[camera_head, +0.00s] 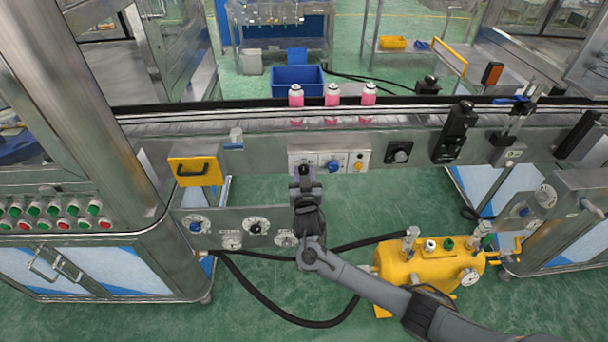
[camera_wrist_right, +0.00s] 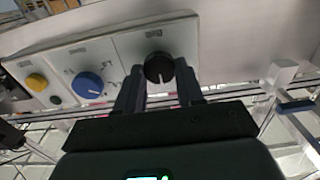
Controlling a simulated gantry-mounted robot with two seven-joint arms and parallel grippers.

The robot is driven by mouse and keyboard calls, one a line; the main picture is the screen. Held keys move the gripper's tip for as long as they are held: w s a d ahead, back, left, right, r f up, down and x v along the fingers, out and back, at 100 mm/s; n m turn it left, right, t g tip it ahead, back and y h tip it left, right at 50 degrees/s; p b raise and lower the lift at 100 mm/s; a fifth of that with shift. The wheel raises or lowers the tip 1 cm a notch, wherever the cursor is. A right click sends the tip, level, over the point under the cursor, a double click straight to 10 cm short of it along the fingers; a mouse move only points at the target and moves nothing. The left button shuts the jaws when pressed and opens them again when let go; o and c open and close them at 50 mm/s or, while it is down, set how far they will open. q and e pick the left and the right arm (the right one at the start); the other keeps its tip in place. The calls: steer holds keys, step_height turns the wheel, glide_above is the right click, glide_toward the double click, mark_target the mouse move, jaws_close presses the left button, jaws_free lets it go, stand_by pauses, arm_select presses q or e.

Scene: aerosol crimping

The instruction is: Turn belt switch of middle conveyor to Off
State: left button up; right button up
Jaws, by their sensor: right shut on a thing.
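The middle conveyor (camera_head: 240,122) crosses the head view with three pink cans (camera_head: 332,95) on it. A pale control panel (camera_head: 346,156) is fixed to its front side. My right gripper (camera_head: 304,172) is at the left end of this panel. In the right wrist view, where the panel appears turned over, my right gripper (camera_wrist_right: 160,84) has one finger on each side of a black rotary knob (camera_wrist_right: 159,66) and is shut on it. A white mark shows on the knob; its label is too small to read. My left gripper is not in view.
A blue knob (camera_head: 333,166) and a yellow button (camera_head: 359,167) sit on the same panel, right of my gripper. A yellow handled box (camera_head: 194,171) is to the left. A yellow tank (camera_head: 428,267) stands below right, near my right arm.

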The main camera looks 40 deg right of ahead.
steer(key=shift+r+n+p, duration=0.2)
steer(key=shift+n+p, duration=0.3)
steer(key=shift+p, duration=0.35)
steer(key=n+p, duration=0.4)
steer(key=shift+a, duration=0.1)
steer(key=n+p, duration=0.3)
steer(key=shift+f+n, duration=0.15)
steer(key=shift+n, duration=0.75)
steer(key=shift+f+p, duration=0.1)
steer(key=shift+p, duration=0.2)
steer(key=o, duration=1)
steer(key=shift+w, duration=0.1)
steer(key=shift+o, duration=0.2)
steer(key=shift+a, duration=0.1)
